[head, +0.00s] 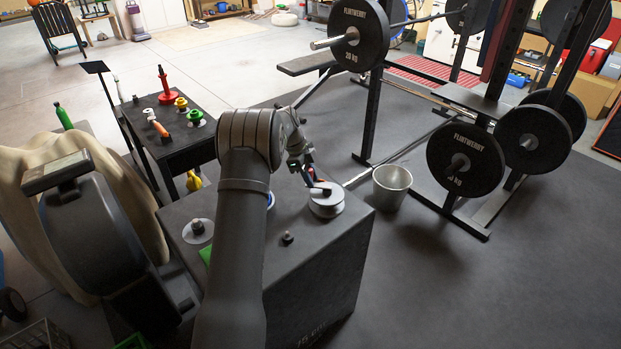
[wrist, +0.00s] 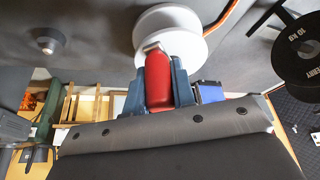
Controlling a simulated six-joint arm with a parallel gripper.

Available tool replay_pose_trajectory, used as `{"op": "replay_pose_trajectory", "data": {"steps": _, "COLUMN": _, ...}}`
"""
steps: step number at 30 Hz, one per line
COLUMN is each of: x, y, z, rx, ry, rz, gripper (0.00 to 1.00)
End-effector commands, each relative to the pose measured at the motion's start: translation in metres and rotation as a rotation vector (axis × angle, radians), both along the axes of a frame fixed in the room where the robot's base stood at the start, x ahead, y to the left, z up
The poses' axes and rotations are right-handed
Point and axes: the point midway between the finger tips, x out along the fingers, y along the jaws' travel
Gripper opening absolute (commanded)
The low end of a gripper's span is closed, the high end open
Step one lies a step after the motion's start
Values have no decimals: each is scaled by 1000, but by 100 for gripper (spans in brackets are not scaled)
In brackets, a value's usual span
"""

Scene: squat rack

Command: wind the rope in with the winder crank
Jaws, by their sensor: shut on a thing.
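The winder (head: 326,207) is a white spool on top of the dark box (head: 290,250); it also shows in the wrist view (wrist: 196,20). Its crank has a red handle (wrist: 158,80), which points toward my wrist camera. My gripper (head: 311,180) is shut on this handle, with a blue finger on each side of it in the wrist view (wrist: 156,88). An orange rope (wrist: 224,14) runs from the spool toward the upper right in the wrist view. In the head view the rope is too small to make out, and my arm hides part of the box top.
A grey bucket (head: 392,188) stands on the floor right of the box. A small black knob (head: 287,238) and a grey disc with a knob (head: 198,231) are on the box top. The squat rack (head: 373,100) with its plates is behind. A side table (head: 165,140) holds several coloured items.

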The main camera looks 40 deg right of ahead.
Motion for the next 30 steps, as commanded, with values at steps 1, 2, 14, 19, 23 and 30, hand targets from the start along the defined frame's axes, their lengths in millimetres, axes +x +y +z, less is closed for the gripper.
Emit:
{"op": "replay_pose_trajectory", "data": {"steps": 1, "x": 2, "y": -2, "z": 0, "rx": -2, "ry": -2, "rz": -28, "gripper": 0}}
{"op": "replay_pose_trajectory", "data": {"steps": 2, "x": 3, "y": -3, "z": 0, "rx": -1, "ry": -1, "rz": -48, "gripper": 0}}
{"op": "replay_pose_trajectory", "data": {"steps": 14, "x": 12, "y": -21, "z": -1, "rx": -2, "ry": -2, "rz": -408, "gripper": 0}}
{"op": "replay_pose_trajectory", "data": {"steps": 19, "x": 14, "y": -29, "z": -1, "rx": -2, "ry": -3, "rz": -566, "gripper": 0}}
{"op": "replay_pose_trajectory", "data": {"steps": 23, "x": 15, "y": -34, "z": 0, "rx": -2, "ry": -3, "rz": -658, "gripper": 0}}
{"op": "replay_pose_trajectory", "data": {"steps": 30, "x": 15, "y": -40, "z": 1, "rx": -2, "ry": -4, "rz": -773, "gripper": 0}}
